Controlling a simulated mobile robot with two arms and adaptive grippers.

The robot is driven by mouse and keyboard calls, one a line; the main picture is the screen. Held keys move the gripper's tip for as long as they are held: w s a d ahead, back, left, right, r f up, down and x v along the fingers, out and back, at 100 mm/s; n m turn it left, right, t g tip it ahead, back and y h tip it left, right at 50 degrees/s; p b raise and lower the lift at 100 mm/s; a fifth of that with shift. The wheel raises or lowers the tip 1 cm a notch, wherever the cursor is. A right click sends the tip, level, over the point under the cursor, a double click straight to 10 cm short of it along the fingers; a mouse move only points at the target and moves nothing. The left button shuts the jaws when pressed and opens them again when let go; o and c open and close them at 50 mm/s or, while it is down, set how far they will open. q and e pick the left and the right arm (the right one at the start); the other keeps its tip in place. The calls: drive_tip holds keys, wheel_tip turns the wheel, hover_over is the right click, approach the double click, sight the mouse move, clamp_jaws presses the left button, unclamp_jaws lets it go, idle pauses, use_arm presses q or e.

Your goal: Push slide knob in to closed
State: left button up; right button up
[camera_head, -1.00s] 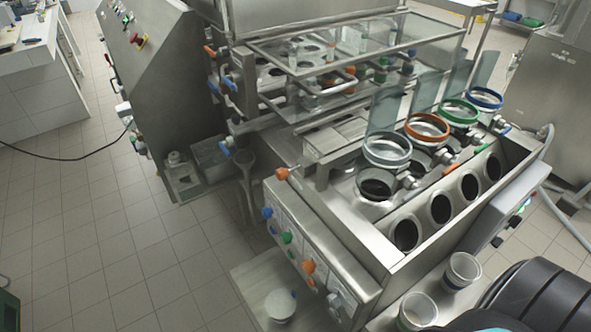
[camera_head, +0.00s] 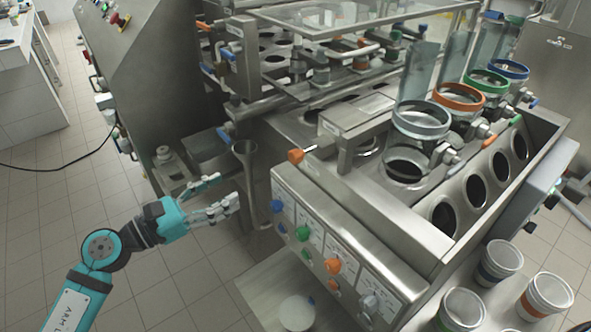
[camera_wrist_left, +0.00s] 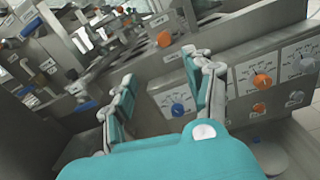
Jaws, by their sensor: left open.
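The slide knob looks to be the orange knob (camera_head: 296,156) on a thin metal rod at the left end of the filler, above the front panel. In the left wrist view this orange knob (camera_wrist_left: 164,39) lies ahead, between the fingers and a little beyond them. A gap shows between knob and rod end and the machine body. My left gripper (camera_head: 227,191) is open and empty, left of the panel and lower in the picture than the knob, not touching it. My right gripper is out of view.
The front panel carries a blue dial (camera_head: 278,206), a green dial (camera_head: 303,233) and an orange dial (camera_head: 333,266). Cups (camera_head: 499,262) stand at the lower right.

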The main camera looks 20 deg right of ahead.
sight(291, 159)
use_arm(q)
drive_tip(key=shift+m, duration=0.6)
drive_tip(key=p+x, duration=0.1)
drive_tip(key=x, duration=0.4)
drive_tip(key=p+x, duration=0.1)
drive_tip(key=x, duration=0.5)
drive_tip(key=s+p+x, duration=0.1)
drive_tip(key=x, duration=0.5)
drive_tip(key=shift+w+d, duration=0.1)
drive_tip(key=shift+d, duration=0.35)
clamp_jaws()
